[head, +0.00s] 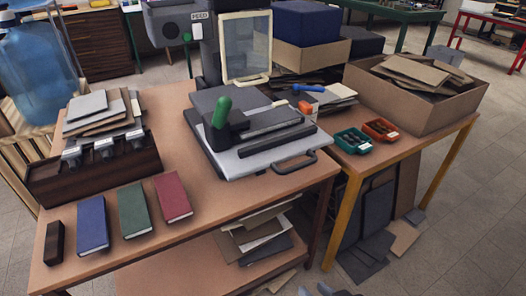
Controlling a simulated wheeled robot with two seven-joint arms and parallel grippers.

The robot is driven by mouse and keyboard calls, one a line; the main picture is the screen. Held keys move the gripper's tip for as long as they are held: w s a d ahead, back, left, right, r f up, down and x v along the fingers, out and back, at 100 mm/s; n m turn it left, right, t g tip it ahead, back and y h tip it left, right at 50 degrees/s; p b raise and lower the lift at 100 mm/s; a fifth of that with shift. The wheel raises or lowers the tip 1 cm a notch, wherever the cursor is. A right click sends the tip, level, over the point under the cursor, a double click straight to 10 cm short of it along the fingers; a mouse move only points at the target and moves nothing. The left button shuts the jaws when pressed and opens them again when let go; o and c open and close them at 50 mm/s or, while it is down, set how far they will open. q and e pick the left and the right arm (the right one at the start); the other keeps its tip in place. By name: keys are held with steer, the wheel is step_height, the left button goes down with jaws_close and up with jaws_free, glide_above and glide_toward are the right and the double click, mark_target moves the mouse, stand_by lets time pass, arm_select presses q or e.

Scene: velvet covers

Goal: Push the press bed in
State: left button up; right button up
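The press (208,45) stands at the back of the wooden table, with a grey head marked FEED. The press bed (262,160) is a light grey plate with a dark bar handle (283,163) on its front edge. It sticks out toward me from under dark blocks and a lever with a green grip (221,112). My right gripper (330,290) barely shows at the bottom edge, well below and apart from the handle. Its fingers are cut off, so I cannot tell whether it is open. My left gripper is not clearly in view.
Blue, green and red books (132,211) and a dark block (54,243) lie at the front left. A dark wooden rack (95,172) stands behind them. Green and orange trays (354,141) and a cardboard box (425,100) stand right. The tabletop before the bed is clear.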

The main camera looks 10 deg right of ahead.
steer(key=w+d+r+m+t+p, duration=0.2)
steer(key=w+d+r+m, duration=0.25)
steer(key=r+m, duration=0.35)
steer(key=m+t+y+p, duration=0.1)
steer(key=m+y+p, duration=0.1)
steer(key=m, duration=0.4)
glide_toward(300, 168)
steer(key=x, duration=1)
steer(key=shift+w+a, duration=0.15)
steer(key=shift+w, duration=0.1)
jaws_close()
